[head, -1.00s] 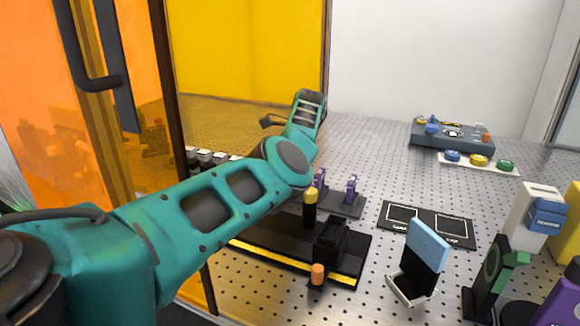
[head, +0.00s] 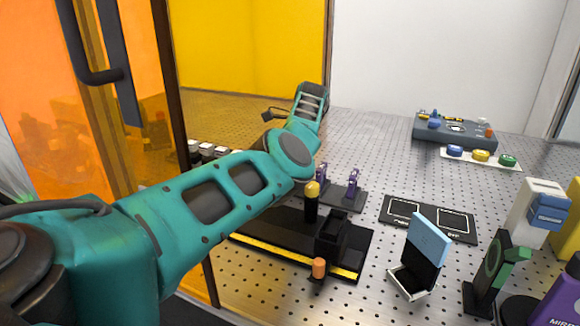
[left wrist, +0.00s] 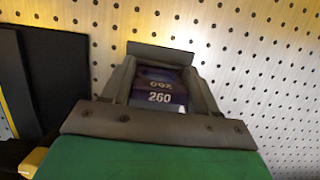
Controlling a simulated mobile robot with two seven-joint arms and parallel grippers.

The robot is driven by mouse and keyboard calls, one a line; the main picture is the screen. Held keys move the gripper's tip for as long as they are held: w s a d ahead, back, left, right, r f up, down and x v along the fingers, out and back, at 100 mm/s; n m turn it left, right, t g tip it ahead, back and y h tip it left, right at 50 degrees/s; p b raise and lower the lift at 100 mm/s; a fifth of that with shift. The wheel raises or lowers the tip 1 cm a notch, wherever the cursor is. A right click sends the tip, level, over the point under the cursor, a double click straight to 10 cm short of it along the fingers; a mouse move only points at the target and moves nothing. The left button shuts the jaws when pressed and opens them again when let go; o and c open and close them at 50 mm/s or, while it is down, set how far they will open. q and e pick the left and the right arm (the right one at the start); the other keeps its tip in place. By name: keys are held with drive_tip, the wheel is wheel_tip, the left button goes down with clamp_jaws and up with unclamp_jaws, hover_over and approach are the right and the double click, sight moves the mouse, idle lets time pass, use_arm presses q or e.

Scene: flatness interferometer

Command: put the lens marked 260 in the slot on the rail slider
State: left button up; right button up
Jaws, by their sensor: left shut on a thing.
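The lens marked 260 (left wrist: 160,97) is a dark purple piece with white numbers, seen in the left wrist view. My left gripper (left wrist: 161,80) is shut on it, a finger on each side, above the perforated table. The rail slider (head: 332,232) is a black block with an opening on top, on the black rail base (head: 268,237) with a yellow stripe. An orange knob (head: 319,267) sits at its front. My right gripper is not in view.
A yellow-capped post (head: 311,200) stands by the slider. Behind it is a dark holder (head: 346,198) with purple pieces. A black outlined mat (head: 428,218), an open blue-lidded case (head: 428,243) and a green-and-black stand (head: 490,270) lie right. The table behind the mat is largely clear.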

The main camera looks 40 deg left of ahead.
use_arm(q)
drive_tip(key=shift+r+p, duration=0.95)
drive_tip(key=shift+r, duration=1.1)
drive_tip(key=shift+r+p, duration=0.3)
drive_tip(key=shift+r, duration=0.7)
